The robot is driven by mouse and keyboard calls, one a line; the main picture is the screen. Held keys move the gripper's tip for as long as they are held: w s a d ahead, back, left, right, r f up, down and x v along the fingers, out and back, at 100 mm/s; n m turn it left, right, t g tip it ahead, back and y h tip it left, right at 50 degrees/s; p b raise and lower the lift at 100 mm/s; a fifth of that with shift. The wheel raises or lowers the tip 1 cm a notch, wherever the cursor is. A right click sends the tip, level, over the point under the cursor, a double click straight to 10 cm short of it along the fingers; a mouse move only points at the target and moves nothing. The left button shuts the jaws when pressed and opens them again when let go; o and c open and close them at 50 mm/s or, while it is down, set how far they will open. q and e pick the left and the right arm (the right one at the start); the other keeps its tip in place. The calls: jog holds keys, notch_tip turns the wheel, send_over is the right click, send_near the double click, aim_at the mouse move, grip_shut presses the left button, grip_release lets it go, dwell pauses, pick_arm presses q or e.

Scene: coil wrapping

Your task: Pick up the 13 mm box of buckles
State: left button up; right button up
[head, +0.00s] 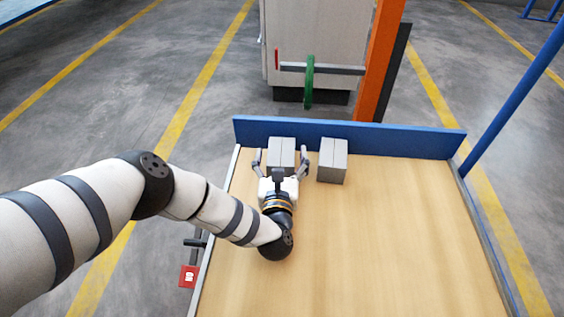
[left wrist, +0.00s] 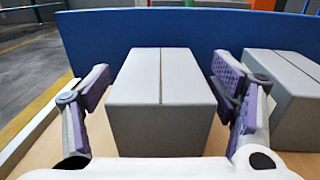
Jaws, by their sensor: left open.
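Two plain grey boxes stand side by side at the back of the wooden table. The left box (head: 281,152) is between the open fingers of my left gripper (head: 281,161). In the left wrist view this box (left wrist: 160,105) fills the middle, with a purple-padded finger on each side and gaps visible between pads and box. The right box (head: 333,161) stands just to the right; it also shows in the left wrist view (left wrist: 290,95), partly behind the right finger. I see no label that tells which box is the 13 mm one. My right gripper is not in view.
A blue back board (head: 350,137) runs behind the boxes. The wooden table top (head: 380,240) is clear in front and to the right.

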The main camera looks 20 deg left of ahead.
pick_arm(q)
jog(key=shift+w+a, duration=0.15)
jog(key=shift+w, duration=0.25)
jog(key=c, duration=1.3)
jog(key=shift+r, duration=0.1)
jog(key=c, duration=0.4)
jog(key=shift+o, duration=0.2)
jog(key=shift+r, duration=0.1)
